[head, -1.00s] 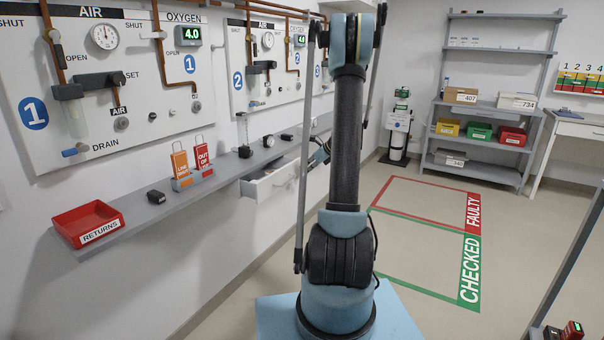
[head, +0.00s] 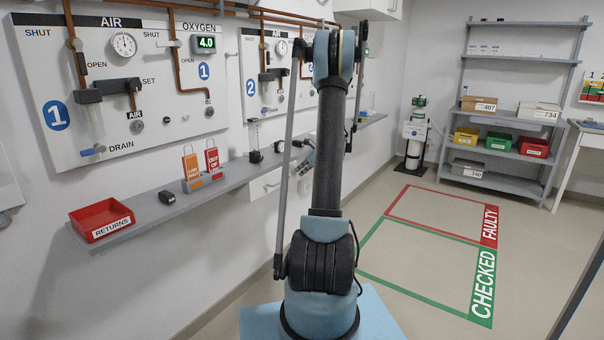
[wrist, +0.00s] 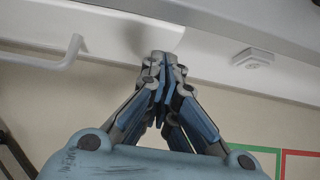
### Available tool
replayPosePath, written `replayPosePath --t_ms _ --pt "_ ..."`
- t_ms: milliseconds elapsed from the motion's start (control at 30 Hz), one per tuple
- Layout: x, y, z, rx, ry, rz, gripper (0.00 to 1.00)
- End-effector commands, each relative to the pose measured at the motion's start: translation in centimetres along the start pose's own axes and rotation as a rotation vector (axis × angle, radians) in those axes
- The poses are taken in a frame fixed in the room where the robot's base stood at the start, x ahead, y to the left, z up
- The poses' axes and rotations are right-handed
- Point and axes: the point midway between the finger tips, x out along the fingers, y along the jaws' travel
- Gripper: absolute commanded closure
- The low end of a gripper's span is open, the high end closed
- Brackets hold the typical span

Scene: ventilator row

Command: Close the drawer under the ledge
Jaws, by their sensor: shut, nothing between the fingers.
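The white drawer (head: 264,186) sits under the grey ledge (head: 150,212), left of my arm in the head view. Its front shows close under the ledge and I see no open inside; whether it is fully flush I cannot tell. In the wrist view the drawer front (wrist: 120,35) runs across the top, with its pale bar handle (wrist: 62,57) at the left. My gripper (wrist: 161,62) is shut and empty, its fingertips at the drawer front, right of the handle. Contact is hard to judge. In the head view my gripper is small and partly hidden by my arm.
On the ledge are a red returns tray (head: 102,220), a small black box (head: 167,197) and orange and red tags (head: 201,172). Wall panels with gauges and pipes stand above.

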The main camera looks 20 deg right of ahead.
Motion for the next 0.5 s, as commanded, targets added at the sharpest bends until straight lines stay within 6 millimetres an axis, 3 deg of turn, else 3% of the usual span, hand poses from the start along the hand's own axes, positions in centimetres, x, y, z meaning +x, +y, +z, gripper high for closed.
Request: replayPosePath --t_ms 100,267,400,500 --pt "0.2 0.1 0.5 -0.003 -0.009 0.004 1.0" --pt "-0.7 -0.1 -0.6 -0.002 -0.007 0.003 1.0" --pt "-2.0 -0.2 -2.0 -0.005 -0.003 0.006 1.0" --pt "-4.1 -0.1 -1.8 -0.005 -0.002 0.006 1.0"
